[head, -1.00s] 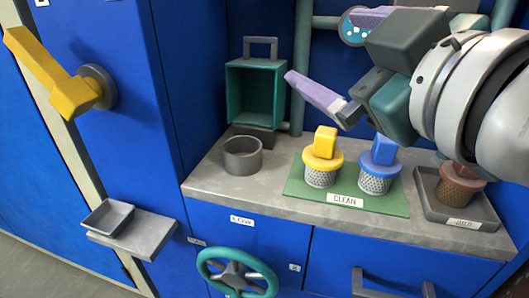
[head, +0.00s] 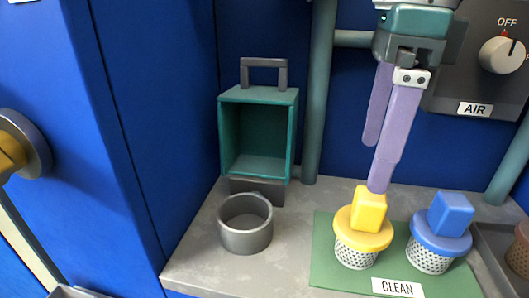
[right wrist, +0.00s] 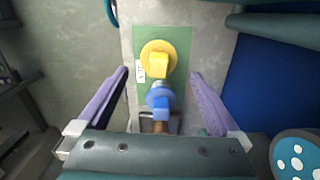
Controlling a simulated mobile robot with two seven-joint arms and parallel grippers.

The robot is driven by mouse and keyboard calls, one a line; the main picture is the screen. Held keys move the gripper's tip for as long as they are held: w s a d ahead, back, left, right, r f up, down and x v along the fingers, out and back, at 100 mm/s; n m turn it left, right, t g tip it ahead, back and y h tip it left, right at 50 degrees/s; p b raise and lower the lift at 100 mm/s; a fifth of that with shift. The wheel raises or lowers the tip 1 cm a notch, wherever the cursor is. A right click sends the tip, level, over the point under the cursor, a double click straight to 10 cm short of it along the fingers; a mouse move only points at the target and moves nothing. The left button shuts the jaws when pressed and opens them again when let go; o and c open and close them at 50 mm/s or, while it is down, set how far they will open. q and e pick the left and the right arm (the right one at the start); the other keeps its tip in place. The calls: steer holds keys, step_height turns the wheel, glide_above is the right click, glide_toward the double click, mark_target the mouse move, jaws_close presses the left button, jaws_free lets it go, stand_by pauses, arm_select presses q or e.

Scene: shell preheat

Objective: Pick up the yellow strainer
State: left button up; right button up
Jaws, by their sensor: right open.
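The yellow strainer (head: 364,232) stands upright on the green mat marked CLEAN (head: 328,272), with a yellow block handle on top and a perforated metal basket below. My right gripper (head: 376,165) points down above it, with its purple fingers apart and nothing between them. In the head view one fingertip overlaps the top of the yellow handle; I cannot tell whether they touch. In the right wrist view the yellow strainer (right wrist: 158,58) lies ahead, between the lines of the open fingers (right wrist: 160,85). My left gripper is not in view.
A blue strainer (head: 440,232) stands close to the right of the yellow one. A grey tray (head: 490,250) is at the right edge. A vertical pipe (head: 318,100) stands behind.

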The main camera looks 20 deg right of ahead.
mark_target(366, 215)
steer(key=f, duration=0.3)
steer(key=d+f+b, duration=0.1)
steer(key=shift+s+f, duration=0.2)
steer(key=shift+s, duration=0.2)
steer(key=f, duration=0.2)
steer(key=f+b, duration=0.1)
steer(key=f, duration=0.2)
steer(key=shift+a+f, duration=0.25)
steer(key=shift+f, duration=0.1)
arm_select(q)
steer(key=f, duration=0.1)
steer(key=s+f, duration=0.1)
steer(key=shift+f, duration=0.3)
arm_select(e)
steer(key=shift+r, duration=0.1)
steer(key=c, duration=1.1)
